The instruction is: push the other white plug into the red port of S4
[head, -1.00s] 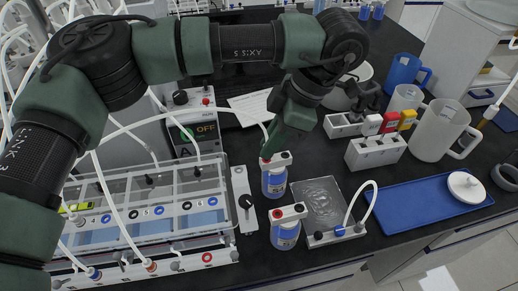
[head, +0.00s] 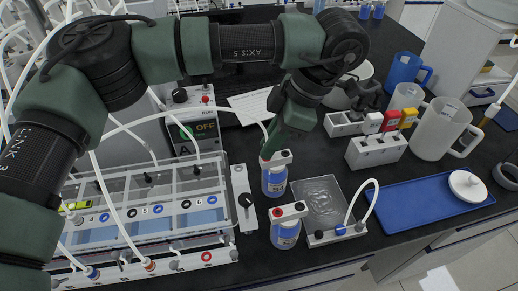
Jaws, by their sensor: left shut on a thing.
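My left gripper (head: 268,153) points down onto the left side of the white cap (head: 283,158) of the rear blue-liquid bottle (head: 274,182). It is shut, and a white tube (head: 228,124) arches over to it from the left. The plug at the tube's end is hidden by the fingers, as is the port under them. A dark port shows on the right of that cap. The front bottle (head: 285,235) has a white cap with a red port (head: 277,212) and a dark port, both uncovered. I cannot read which bottle is S4. My right gripper is not in view.
A clear multi-bay tank rack (head: 236,250) stands at left with several tubes. A stirrer plate (head: 322,200) has a tube with a blue plug (head: 340,230). A blue tray (head: 425,208), white holder (head: 375,153) and jugs (head: 440,130) are at right.

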